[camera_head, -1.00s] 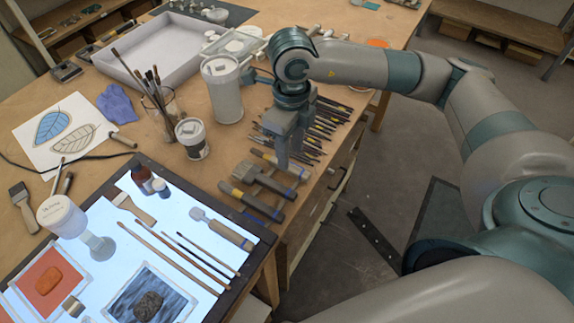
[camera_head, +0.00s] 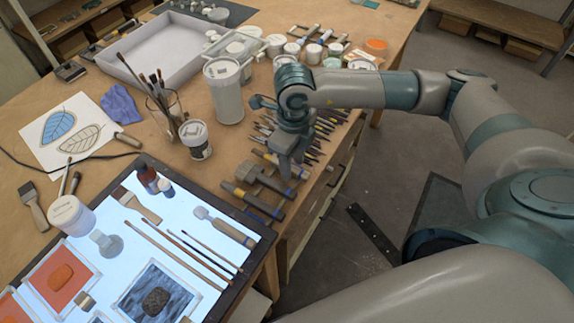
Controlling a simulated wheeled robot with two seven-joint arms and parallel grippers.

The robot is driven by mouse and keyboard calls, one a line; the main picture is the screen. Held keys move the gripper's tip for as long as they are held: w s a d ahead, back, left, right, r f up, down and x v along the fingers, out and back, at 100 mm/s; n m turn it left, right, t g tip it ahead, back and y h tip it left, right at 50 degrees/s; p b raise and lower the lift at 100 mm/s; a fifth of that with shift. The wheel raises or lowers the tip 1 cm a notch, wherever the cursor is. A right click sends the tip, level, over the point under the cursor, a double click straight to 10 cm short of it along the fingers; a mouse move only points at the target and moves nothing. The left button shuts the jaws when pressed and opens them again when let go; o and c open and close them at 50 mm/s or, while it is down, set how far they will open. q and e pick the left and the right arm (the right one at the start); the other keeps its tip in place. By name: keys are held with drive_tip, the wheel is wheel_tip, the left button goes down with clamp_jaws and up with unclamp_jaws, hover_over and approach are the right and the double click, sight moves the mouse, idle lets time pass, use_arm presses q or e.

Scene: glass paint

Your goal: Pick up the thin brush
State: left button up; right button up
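Several slim brushes lie side by side on the lit panel (camera_head: 92,256). The thinnest-looking one (camera_head: 212,250) lies at the right of this group, near a wide wooden-handled tool; a longer brush (camera_head: 180,258) lies to its left. My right gripper (camera_head: 287,174) points down over the right part of the table, beyond the panel and apart from these brushes. It hangs beside a row of dark-handled tools and hides part of them. No object shows in it, and its finger gap is not clear. My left gripper is out of view.
More thin tools (camera_head: 325,125) lie in a row behind my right gripper. Wide flat brushes (camera_head: 262,180) lie near the table's right edge. A jar of upright brushes (camera_head: 165,110), a tall white canister (camera_head: 226,95) and a small tub (camera_head: 196,140) stand behind the panel.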

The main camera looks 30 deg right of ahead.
clamp_jaws()
drive_tip(key=shift+r, duration=0.1)
drive_tip(key=shift+r+b, duration=0.45)
drive_tip(key=shift+b, duration=0.05)
drive_tip(key=r, duration=0.1)
drive_tip(key=r+b, duration=0.2)
drive_tip(key=shift+s+d, duration=0.2)
drive_tip(key=shift+s, duration=0.1)
drive_tip(key=s+d+r+b, duration=0.5)
drive_tip(key=s+r+b, duration=0.2)
drive_tip(key=s, duration=0.2)
drive_tip(key=shift+s, duration=0.35)
